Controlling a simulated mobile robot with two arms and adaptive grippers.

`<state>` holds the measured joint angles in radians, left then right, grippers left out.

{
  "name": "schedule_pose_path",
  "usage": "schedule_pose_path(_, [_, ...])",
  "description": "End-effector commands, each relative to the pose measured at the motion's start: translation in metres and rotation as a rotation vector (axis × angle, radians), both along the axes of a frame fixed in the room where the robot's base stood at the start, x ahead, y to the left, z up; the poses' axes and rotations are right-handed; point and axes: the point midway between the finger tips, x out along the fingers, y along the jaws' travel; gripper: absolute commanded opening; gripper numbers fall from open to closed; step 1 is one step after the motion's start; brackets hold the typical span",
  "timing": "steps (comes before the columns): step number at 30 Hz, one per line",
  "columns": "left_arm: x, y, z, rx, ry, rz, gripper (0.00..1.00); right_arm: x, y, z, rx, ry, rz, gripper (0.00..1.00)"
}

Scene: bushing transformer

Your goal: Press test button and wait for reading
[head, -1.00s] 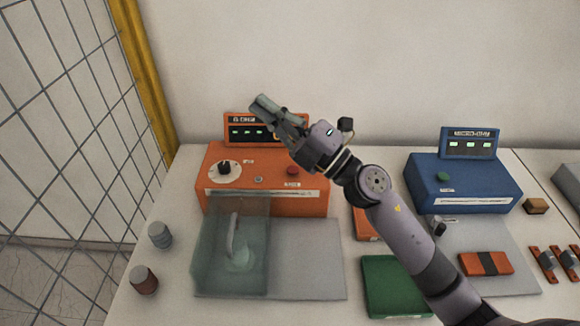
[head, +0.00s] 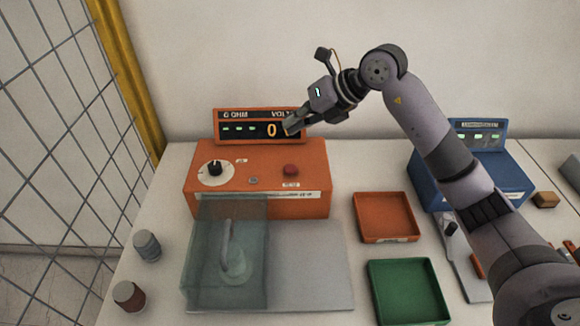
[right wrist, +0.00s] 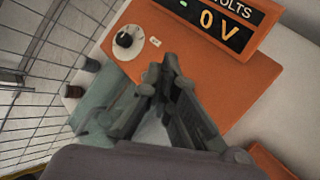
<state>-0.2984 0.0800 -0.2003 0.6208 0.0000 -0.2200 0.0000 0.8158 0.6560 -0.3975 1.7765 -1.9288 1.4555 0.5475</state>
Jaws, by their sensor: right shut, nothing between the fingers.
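The orange tester (head: 258,190) stands on the table, with a white dial and black knob (head: 215,169), a small grey button (head: 253,180) and a red button (head: 291,170) on its top. Its display (head: 250,129) shows green dashes under "G OHM" and a yellow 0 under "VOLTS"; the right wrist view shows "0 V" (right wrist: 218,27). My right gripper (head: 291,128) is shut and empty, in front of the display and above the red button, apart from it. In the right wrist view its fingers (right wrist: 160,72) hide the red button. My left gripper is not in view.
A clear cover (head: 228,260) over a grey plate stands before the tester. An orange tray (head: 386,215) and a green tray (head: 408,290) lie to the right. A blue tester (head: 510,175) is partly behind my arm. Two cylinders (head: 147,245) (head: 128,295) stand at left, near a mesh fence (head: 50,120).

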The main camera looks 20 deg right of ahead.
Motion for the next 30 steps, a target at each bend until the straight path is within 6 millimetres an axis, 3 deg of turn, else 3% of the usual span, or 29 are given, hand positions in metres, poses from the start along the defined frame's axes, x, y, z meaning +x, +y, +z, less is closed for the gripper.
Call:
schedule_pose_path(8, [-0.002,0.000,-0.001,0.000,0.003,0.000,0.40,0.000,0.001,-0.002,0.003,0.000,0.002,0.00])
schedule_pose_path(14, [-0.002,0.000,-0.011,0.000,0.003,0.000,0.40,0.000,0.001,-0.015,0.005,0.000,0.002,0.00])
schedule_pose_path(30, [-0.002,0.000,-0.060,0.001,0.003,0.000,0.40,0.000,0.001,-0.084,0.004,-0.001,0.002,0.00])
